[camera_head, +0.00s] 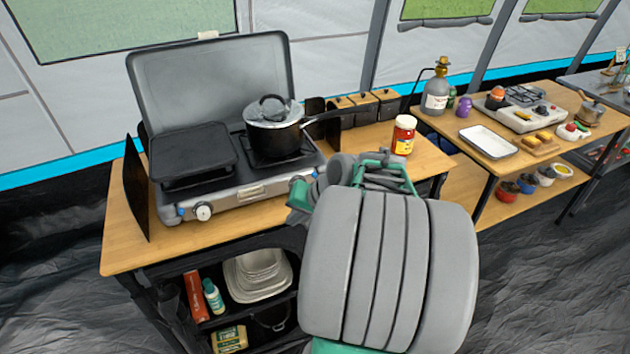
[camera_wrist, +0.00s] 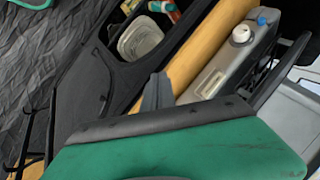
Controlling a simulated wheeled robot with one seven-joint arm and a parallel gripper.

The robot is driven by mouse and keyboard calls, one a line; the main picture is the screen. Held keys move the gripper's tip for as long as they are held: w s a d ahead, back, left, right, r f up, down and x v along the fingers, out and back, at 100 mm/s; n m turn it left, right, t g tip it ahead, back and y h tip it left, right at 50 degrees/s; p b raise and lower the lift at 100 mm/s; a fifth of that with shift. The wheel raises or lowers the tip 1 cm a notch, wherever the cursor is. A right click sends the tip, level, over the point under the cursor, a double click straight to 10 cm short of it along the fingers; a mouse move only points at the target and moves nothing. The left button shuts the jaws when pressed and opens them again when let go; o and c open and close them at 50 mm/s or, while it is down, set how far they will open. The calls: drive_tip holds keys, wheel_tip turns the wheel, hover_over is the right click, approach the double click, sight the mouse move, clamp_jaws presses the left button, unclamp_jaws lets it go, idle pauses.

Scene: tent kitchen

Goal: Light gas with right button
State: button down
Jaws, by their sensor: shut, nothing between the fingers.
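The grey gas stove (camera_head: 250,192) stands open on a wooden table, with two knobs on its front. The left knob (camera_head: 203,211) is white with a blue button beside it; it also shows in the wrist view (camera_wrist: 241,33). At the right front corner a bit of blue, the right button (camera_head: 297,178), shows just behind my gripper (camera_head: 299,198). The right knob is mostly hidden by my gripper and arm. My gripper, shut and empty, is close in front of that corner; contact cannot be told. In the wrist view its grey tip (camera_wrist: 157,92) shows before the table edge.
A black pot (camera_head: 276,135) with a lid sits on the right burner, its handle pointing right. A black griddle (camera_head: 192,153) covers the left burner. A red-labelled jar (camera_head: 404,135) stands right of the stove. Shelves below hold dishes (camera_head: 258,275) and bottles.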

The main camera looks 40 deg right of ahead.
sight(314, 175)
drive_tip(key=s+d+m+t, duration=0.3)
drive_tip(key=d+m, duration=0.2)
drive_tip(key=d, duration=0.6)
drive_tip(key=shift+s+h, duration=0.2)
drive_tip(key=shift+h, duration=0.2)
drive_tip(key=shift+w+d, duration=0.1)
drive_tip(key=w, duration=0.2)
drive_tip(key=w+d, duration=0.1)
drive_tip(key=w, duration=0.1)
drive_tip(key=w+d+b, duration=0.1)
drive_tip(key=w, duration=0.2)
drive_tip(key=shift+w+d, duration=0.25)
drive_tip(key=shift+w, duration=0.4)
idle(0.5)
drive_tip(key=shift+w+d+p, duration=0.1)
drive_tip(key=shift+w+p, duration=0.25)
drive_tip(key=shift+w, duration=0.05)
